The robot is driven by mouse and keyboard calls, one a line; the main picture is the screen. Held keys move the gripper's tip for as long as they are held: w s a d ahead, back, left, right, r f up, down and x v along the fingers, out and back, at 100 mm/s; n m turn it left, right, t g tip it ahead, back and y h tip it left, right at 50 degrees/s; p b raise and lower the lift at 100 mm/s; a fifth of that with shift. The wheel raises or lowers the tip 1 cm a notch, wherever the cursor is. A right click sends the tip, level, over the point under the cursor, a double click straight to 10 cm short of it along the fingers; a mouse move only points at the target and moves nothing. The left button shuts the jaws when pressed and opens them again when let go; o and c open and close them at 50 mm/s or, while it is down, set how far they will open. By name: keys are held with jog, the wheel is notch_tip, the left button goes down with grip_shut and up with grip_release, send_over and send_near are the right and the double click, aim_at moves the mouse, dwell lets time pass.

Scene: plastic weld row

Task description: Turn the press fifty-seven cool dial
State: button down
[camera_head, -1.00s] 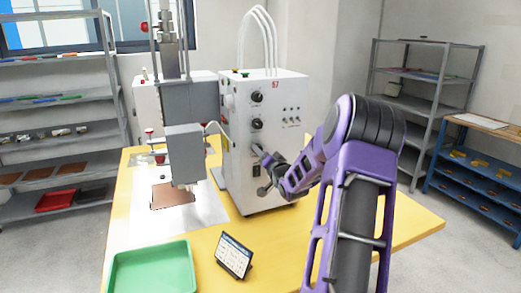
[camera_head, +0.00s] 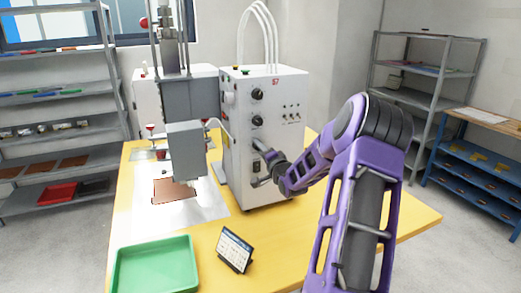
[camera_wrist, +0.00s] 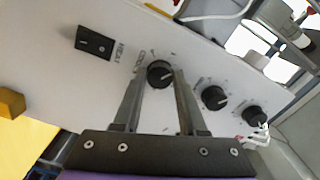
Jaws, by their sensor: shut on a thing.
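The press fifty-seven control box (camera_head: 240,160) is a white cabinet with a red "57" near its top, standing on the yellow table. In the wrist view a black dial (camera_wrist: 160,74) with a white pointer mark sits between the two fingers of my gripper (camera_wrist: 161,80). Small lettering beside it looks like "COOL", though it is hard to read. The fingers are shut on this dial, one on each side. In the head view my gripper (camera_head: 263,149) reaches the box front below two other dials, and it hides the held dial.
Two more black dials (camera_wrist: 214,98) (camera_wrist: 254,116) line up to the right in the wrist view, and a black rocker switch (camera_wrist: 94,42) is at the left. A green tray (camera_head: 155,266) and a small tablet (camera_head: 234,250) stand at the table's front. Shelves flank the table.

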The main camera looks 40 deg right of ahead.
jog(key=shift+c, duration=2.4)
grip_release()
jog(key=v, duration=1.7)
jog(key=shift+s+a, duration=0.15)
